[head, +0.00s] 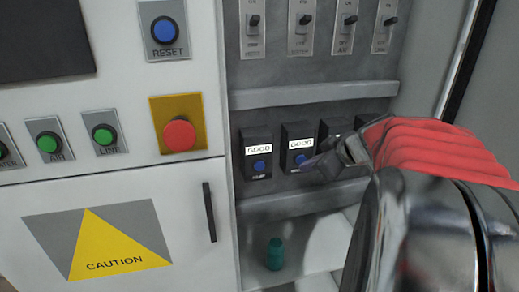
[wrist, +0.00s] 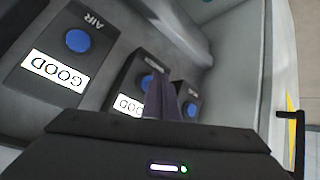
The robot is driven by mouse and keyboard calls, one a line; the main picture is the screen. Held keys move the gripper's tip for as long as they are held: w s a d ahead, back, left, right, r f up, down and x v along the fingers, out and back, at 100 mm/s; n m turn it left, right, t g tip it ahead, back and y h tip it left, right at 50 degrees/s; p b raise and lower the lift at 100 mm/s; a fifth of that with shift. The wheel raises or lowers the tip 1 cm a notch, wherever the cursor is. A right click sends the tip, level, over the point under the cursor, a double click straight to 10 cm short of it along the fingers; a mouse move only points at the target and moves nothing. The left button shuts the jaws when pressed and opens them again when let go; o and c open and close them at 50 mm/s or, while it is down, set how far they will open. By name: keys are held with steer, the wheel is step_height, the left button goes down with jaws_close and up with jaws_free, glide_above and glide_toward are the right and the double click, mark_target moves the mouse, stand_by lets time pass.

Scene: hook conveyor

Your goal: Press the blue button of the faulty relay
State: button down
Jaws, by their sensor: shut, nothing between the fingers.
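A row of dark relays with blue buttons sits in the open cabinet. In the head view the left relay (head: 257,142) and the second relay (head: 297,136) both show a GOOD label. Further relays to the right are mostly hidden behind my arm. The wrist view shows a relay marked AIR (wrist: 62,48) with a GOOD label, another relay with a partly covered GOOD label (wrist: 128,104), and a third blue button (wrist: 190,109) whose label is hidden. My gripper (head: 312,163) is shut and empty, close in front of the second relay; its fingers (wrist: 160,88) also show in the wrist view. No faulty label is readable.
Several toggle switches (head: 299,27) are above the relays. A blue RESET button (head: 165,30), a red stop button (head: 179,135) and green buttons (head: 105,135) are on the left panel.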

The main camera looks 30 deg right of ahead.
steer(key=shift+s, duration=0.15)
steer(key=s, duration=0.1)
steer(key=s+a, duration=0.1)
steer(key=s, duration=0.2)
steer(key=shift+s+a, duration=0.25)
steer(key=shift+s, duration=0.15)
stand_by(0.4)
stand_by(0.5)
steer(key=a+f+m+g+y, duration=0.1)
steer(key=a+f+m+g, duration=0.3)
steer(key=a, duration=0.9)
steer(key=s+a, duration=0.4)
steer(key=a, duration=0.3)
steer(key=s+a+h, duration=0.1)
steer(key=s+a, duration=0.3)
steer(key=a, duration=0.3)
steer(key=shift+a+f, duration=0.2)
steer(key=shift+a, duration=0.1)
